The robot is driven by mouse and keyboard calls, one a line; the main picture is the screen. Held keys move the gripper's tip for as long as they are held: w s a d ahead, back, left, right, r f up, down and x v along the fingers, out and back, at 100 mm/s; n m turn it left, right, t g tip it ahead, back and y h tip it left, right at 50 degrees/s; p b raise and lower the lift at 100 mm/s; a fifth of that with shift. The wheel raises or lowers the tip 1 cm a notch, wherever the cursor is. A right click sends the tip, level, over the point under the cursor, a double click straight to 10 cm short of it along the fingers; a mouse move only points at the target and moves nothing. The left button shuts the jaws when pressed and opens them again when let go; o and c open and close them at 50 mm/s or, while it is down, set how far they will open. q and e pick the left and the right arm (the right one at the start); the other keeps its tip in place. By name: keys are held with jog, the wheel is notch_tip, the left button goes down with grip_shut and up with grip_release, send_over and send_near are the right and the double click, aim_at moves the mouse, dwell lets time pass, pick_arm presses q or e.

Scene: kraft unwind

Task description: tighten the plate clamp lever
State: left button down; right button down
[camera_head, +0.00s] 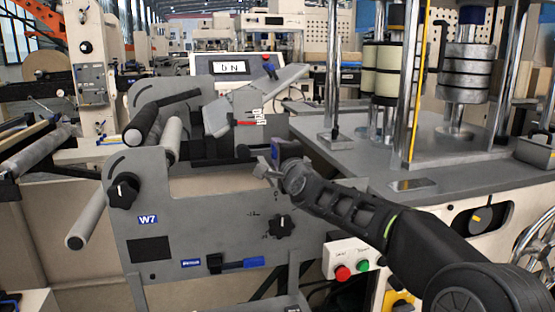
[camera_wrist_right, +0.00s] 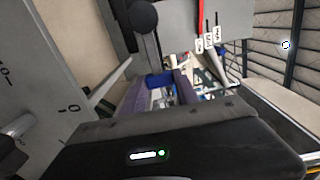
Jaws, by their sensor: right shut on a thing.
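My right gripper (camera_head: 270,165) is at the upper right edge of the grey machine side plate (camera_head: 200,208). Its jaws are shut on what looks like the plate clamp lever, which the fingers mostly hide. A small blue part (camera_wrist_right: 160,78) shows at the fingers in the right wrist view. A black bar with a dark block (camera_head: 243,152) lies just left of the gripper, below a tilted grey plate (camera_head: 262,97) with a red strip (camera_head: 245,123) and white tags. My left gripper is not in view.
Two black knobs (camera_head: 123,190) (camera_head: 282,227) stick out from the side plate. Rollers (camera_head: 88,216) project at left. A red and green button box (camera_head: 350,258) is under my right forearm. Metal columns stand at right.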

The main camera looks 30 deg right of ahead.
jog(key=shift+f, duration=0.15)
jog(key=c, duration=0.9)
grip_release()
jog(key=v, duration=0.7)
jog(key=shift+s+a, duration=0.15)
jog(key=shift+s, duration=0.25)
